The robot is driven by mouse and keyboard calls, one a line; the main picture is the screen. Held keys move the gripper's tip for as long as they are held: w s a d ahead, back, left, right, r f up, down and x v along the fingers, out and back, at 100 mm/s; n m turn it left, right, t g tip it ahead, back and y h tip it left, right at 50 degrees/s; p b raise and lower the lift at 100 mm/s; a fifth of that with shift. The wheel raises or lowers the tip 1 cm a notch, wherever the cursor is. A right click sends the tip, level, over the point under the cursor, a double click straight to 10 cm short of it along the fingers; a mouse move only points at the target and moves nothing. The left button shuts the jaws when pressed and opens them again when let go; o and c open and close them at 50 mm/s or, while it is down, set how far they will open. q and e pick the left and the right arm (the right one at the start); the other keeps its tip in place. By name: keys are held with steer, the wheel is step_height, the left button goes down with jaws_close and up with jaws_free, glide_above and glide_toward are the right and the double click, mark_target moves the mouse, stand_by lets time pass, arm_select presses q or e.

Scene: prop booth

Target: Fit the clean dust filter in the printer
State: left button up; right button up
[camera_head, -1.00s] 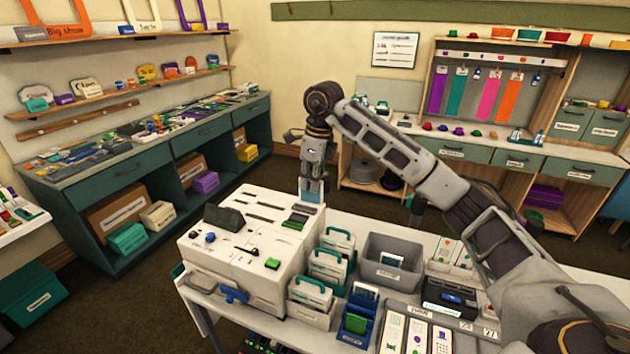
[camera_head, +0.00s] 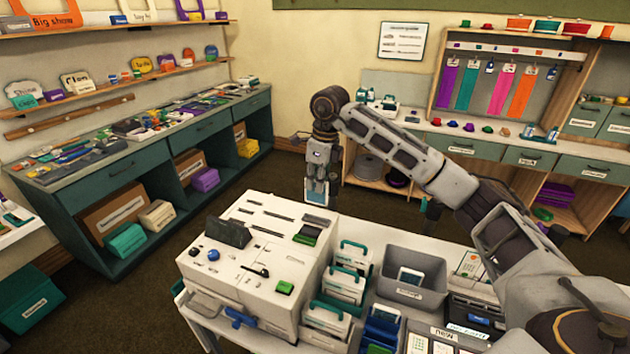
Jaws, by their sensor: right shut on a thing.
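The white printer (camera_head: 275,225) stands on the table, with a dark screen, a green button and several slots in its top. My right gripper (camera_head: 318,189) points down just beyond the printer's far right corner. It is shut on a small pale-blue panel (camera_head: 317,198), seemingly the dust filter. The panel's lower end is near the printer's back edge; I cannot tell whether they touch. My left gripper is not in view.
Teal-handled cartridges (camera_head: 349,285) stand in holders close along the printer's right side. A grey bin (camera_head: 421,262) holds a white card-like piece (camera_head: 411,276). Beside it are a blue holder (camera_head: 382,322) and a black device (camera_head: 477,320). My right arm spans above the table's right part.

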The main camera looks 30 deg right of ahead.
mark_target(316, 203)
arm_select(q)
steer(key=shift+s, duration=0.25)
arm_select(e)
steer(key=shift+s+r, duration=0.1)
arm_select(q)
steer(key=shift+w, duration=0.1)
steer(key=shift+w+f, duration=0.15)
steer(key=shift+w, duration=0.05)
arm_select(e)
steer(key=shift+f, duration=0.35)
steer(key=shift+f+b, duration=0.1)
steer(key=shift+b, duration=0.2)
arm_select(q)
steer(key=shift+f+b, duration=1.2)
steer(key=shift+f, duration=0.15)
arm_select(e)
steer(key=shift+f, duration=1.95)
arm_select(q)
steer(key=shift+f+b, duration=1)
arm_select(e)
steer(key=shift+f, duration=1.6)
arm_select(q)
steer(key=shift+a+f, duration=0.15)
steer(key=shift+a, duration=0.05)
arm_select(e)
steer(key=shift+f, duration=0.25)
